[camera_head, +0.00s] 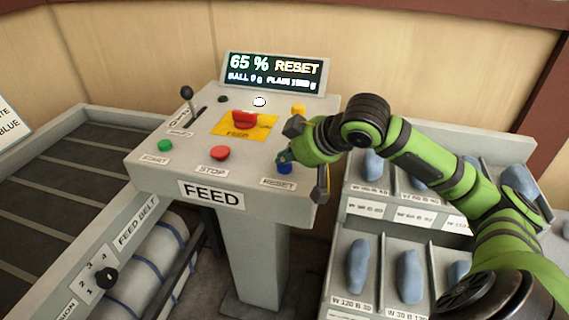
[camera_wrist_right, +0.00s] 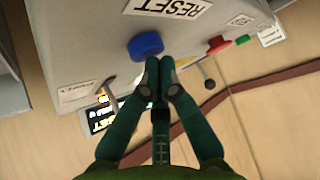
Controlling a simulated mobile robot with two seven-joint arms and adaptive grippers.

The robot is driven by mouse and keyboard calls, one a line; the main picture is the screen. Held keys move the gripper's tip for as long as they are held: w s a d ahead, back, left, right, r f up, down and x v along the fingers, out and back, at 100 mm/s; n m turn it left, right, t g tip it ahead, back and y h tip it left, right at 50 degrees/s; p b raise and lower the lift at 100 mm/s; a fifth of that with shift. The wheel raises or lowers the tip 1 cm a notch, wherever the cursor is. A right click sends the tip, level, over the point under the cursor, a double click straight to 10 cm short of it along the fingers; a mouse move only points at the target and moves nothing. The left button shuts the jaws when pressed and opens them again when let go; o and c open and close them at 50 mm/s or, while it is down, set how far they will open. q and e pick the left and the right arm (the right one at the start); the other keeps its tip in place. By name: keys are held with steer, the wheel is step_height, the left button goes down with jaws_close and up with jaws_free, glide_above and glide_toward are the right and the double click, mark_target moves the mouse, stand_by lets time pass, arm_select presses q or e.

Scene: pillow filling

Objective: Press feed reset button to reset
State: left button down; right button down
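The blue reset button (camera_head: 285,168) is at the right front of the grey feed console (camera_head: 240,190), above the label "RESET" (camera_head: 278,183). My right gripper (camera_head: 284,157) is at the button and partly covers it. In the right wrist view the two fingertips (camera_wrist_right: 164,64) are together with nothing between them, right beside the blue button (camera_wrist_right: 146,44). I cannot tell whether they touch it. The display (camera_head: 273,72) on top of the console reads "65 %" and "RESET". My left gripper is not in view.
A red stop button (camera_head: 220,153), a green start button (camera_head: 166,146), a larger red button (camera_head: 244,119) on a yellow plate and a black-knobbed lever (camera_head: 187,93) share the console. A rack (camera_head: 390,220) of blue-grey bags stands right, under my right arm. A feed belt (camera_head: 150,270) lies left.

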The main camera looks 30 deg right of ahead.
mark_target(287, 167)
steer(key=shift+f, duration=0.35)
stand_by(0.3)
steer(key=shift+r, duration=0.1)
steer(key=shift+r+p, duration=0.85)
steer(key=shift+p, duration=0.2)
step_height(287, 167, up, 5)
steer(key=p, duration=0.5)
steer(key=shift+r+p, duration=0.1)
steer(key=shift+p, duration=0.3)
steer(key=shift+s, duration=0.1)
